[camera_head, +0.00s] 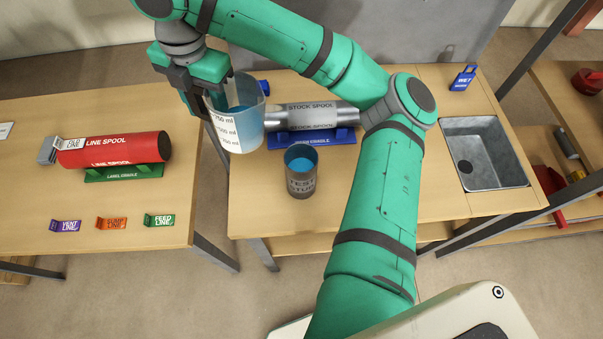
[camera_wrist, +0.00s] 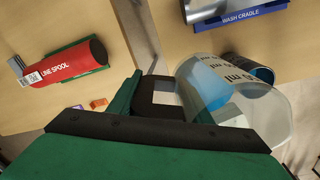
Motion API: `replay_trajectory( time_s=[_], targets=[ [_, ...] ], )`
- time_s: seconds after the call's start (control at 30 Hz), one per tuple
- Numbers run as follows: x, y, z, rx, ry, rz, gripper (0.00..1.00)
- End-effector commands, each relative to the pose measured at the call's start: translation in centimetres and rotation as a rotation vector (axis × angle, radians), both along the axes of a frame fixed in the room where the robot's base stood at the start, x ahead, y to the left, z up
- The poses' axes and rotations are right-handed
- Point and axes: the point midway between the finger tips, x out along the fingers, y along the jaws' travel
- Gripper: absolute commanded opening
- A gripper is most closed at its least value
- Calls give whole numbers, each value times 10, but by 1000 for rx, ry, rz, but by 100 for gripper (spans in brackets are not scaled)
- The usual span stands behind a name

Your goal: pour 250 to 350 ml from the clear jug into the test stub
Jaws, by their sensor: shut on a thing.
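The clear jug (camera_head: 240,125) is held up left of the test stub, with blue liquid inside and a white millilitre scale on its side. Its exact tilt and liquid level are hard to read. My gripper (camera_head: 206,100) is shut on the jug's left side; the jug also shows at the right in the wrist view (camera_wrist: 222,90), beside my gripper (camera_wrist: 165,98). The grey test stub (camera_head: 301,182) stands upright and open-topped on the middle table, with blue showing inside. It is partly behind the jug in the wrist view (camera_wrist: 262,73).
Behind the stub, a silver stock spool (camera_head: 312,115) lies on a blue cradle (camera_head: 312,139). A metal sink (camera_head: 484,155) and blue wet sign (camera_head: 463,78) are at right. A red line spool (camera_head: 115,149) and several small signs are on the left table, across a gap.

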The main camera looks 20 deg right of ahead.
Motion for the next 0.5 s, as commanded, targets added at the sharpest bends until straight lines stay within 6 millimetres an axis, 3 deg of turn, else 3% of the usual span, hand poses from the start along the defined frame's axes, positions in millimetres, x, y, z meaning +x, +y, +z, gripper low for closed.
replay_trajectory(
  time_s=[0.13, 0.5],
  targets=[
    [0, -1, -11, -62, 49, 0, 13],
    [6, 8, -4, -58, 47, 2, 13]
  ],
)
